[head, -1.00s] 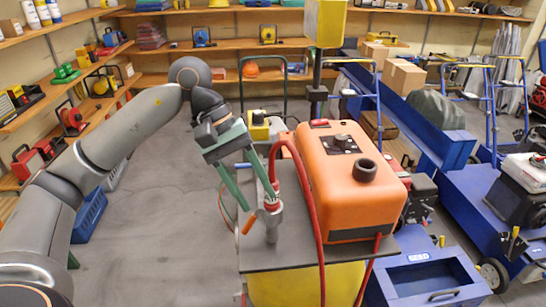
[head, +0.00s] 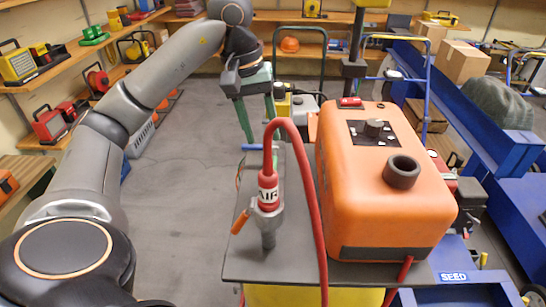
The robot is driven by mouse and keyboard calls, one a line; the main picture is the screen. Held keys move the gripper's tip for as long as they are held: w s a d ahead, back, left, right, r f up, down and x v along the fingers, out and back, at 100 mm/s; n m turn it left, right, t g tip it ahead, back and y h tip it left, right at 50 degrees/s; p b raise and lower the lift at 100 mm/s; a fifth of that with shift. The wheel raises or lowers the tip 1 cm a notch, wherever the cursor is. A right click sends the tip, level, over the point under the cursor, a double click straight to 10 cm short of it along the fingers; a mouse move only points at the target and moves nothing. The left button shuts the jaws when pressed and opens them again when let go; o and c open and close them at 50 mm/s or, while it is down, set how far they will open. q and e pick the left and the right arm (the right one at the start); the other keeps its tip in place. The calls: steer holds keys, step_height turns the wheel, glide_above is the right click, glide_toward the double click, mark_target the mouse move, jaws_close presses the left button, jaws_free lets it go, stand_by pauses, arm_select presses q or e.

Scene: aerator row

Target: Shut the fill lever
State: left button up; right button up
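A grey valve post (head: 268,226) stands at the front left of the dark tabletop. An orange lever (head: 240,222) sticks out from its left side, angled down and left. A red hose (head: 305,190) with a white AIR label arches over from the top of the post. A blue bar or lever (head: 264,147) lies further back, partly hidden behind the hose. No label shows which is the fill lever. My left gripper (head: 260,138) has two green fingers, spread apart and empty, pointing down near the blue bar, behind the AIR post. Whether it touches the bar is unclear. My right gripper is out of view.
A large orange machine (head: 375,190) with a dark knob and a black filler neck fills the right of the dark tabletop (head: 300,262). The red hose loops down the front. Open grey floor (head: 185,215) lies left of the table. Blue equipment stands at right.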

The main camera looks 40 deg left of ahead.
arm_select(q)
steer(key=f, duration=0.2)
steer(key=d+f, duration=0.1)
steer(key=f, duration=0.2)
steer(key=w+f+b, duration=0.1)
steer(key=f, duration=0.2)
steer(key=shift+w+d+f, duration=0.1)
steer(key=shift+d+f, duration=0.05)
steer(key=shift+f, duration=0.05)
jaws_close()
stand_by(1.1)
